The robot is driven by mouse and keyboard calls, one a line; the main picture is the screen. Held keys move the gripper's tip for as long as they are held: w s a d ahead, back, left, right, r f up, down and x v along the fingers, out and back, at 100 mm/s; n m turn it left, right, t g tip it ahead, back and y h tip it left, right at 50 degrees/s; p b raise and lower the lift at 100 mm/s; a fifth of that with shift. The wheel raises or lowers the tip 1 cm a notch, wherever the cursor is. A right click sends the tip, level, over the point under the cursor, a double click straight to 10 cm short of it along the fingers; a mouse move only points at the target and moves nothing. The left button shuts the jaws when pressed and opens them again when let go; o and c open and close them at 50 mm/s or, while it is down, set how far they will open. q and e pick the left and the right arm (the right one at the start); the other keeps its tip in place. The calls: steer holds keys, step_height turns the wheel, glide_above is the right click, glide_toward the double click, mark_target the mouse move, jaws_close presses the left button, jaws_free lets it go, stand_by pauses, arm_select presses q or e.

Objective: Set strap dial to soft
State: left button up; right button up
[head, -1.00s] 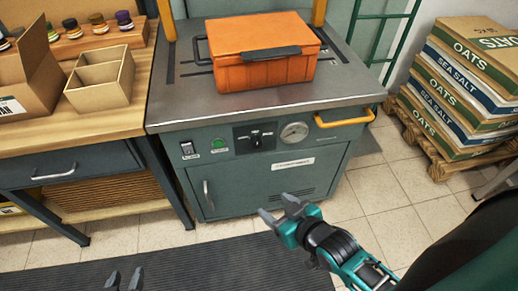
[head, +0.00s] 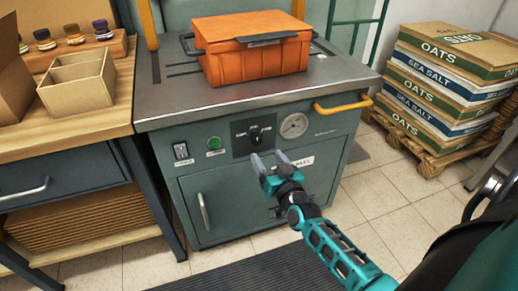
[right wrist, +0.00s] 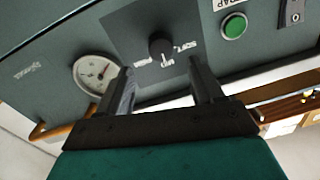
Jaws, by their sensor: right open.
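The strap dial (head: 254,134) is a black knob on a dark plate on the front of the green strapping machine (head: 200,215). In the right wrist view the dial (right wrist: 161,47) shows with white lettering around it, upside down and too small to read surely. My right gripper (head: 269,160) is open and empty, just below and in front of the dial plate. In the right wrist view its fingers (right wrist: 163,85) stand apart with the dial beyond the gap, not touching it. My left gripper is not in view.
A gauge (head: 294,125), a green button (head: 214,142) and a switch (head: 181,151) flank the dial. A yellow handle (head: 343,104) juts out at right. An orange case (head: 252,62) sits on top.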

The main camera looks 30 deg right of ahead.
mark_target(257, 143)
steer(key=w, duration=0.2)
steer(key=w+d+b, duration=0.1)
steer(key=w, duration=0.2)
steer(key=shift+w+f, duration=0.15)
steer(key=shift+w, duration=0.2)
steer(key=shift+w+d+b, duration=0.15)
steer(key=shift+w+b, duration=0.25)
steer(key=shift+w, duration=0.15)
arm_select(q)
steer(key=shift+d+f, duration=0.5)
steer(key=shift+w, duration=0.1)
arm_select(e)
steer(key=shift+c, duration=0.4)
steer(key=c, duration=1)
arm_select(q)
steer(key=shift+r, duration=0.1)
